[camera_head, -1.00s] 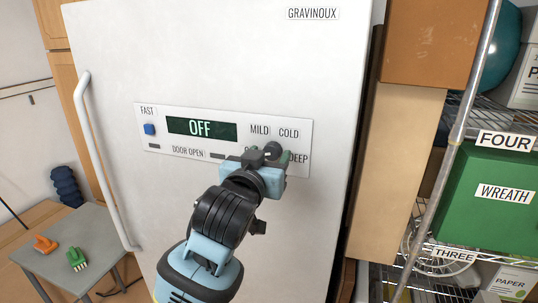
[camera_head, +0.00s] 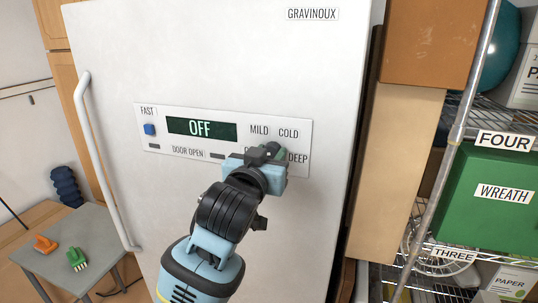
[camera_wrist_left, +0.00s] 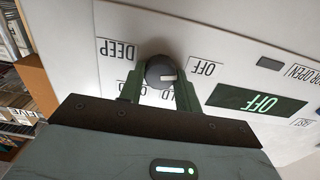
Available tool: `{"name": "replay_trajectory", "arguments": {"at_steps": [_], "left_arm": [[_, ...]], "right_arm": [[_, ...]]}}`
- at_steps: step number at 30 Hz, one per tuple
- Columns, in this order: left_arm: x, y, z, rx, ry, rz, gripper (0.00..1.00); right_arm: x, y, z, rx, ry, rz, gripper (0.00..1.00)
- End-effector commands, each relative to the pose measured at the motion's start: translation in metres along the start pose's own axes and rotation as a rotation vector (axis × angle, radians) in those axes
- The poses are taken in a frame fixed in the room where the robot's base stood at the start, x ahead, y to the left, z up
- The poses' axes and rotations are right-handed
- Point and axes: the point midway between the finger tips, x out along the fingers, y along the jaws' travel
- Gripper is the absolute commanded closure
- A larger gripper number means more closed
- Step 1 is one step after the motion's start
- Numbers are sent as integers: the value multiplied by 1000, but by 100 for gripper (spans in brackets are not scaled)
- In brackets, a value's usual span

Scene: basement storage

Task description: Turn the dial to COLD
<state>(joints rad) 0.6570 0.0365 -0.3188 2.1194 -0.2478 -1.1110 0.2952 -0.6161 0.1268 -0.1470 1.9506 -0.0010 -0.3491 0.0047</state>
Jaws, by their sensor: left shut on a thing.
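The dial (camera_wrist_left: 160,72) is a round dark grey knob on the white front panel; in the head view my gripper mostly covers it. Its pale pointer mark faces roughly toward the small OFF label (camera_wrist_left: 207,68) in the wrist view. The COLD label (camera_head: 289,133) is above and right of the dial in the head view. The display (camera_head: 201,128) reads OFF. My left gripper (camera_head: 269,151) is shut on the dial, with a green finger on each side of it in the wrist view (camera_wrist_left: 160,82). My right gripper is not in view.
The white appliance door (camera_head: 220,55) has a long handle (camera_head: 97,150) at left. A blue button (camera_head: 150,129) sits left of the display. Wire shelving with a green WREATH box (camera_head: 490,200) stands at right. A small grey table (camera_head: 90,235) holds two brushes at lower left.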

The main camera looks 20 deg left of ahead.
Motion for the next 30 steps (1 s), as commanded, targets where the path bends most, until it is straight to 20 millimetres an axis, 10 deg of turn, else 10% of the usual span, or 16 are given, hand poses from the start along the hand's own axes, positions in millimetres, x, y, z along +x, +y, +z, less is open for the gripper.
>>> {"name": "replay_trajectory", "arguments": {"at_steps": [30], "left_arm": [[0,1,1,805,-1,-1,89]], "right_arm": [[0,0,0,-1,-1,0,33]]}}
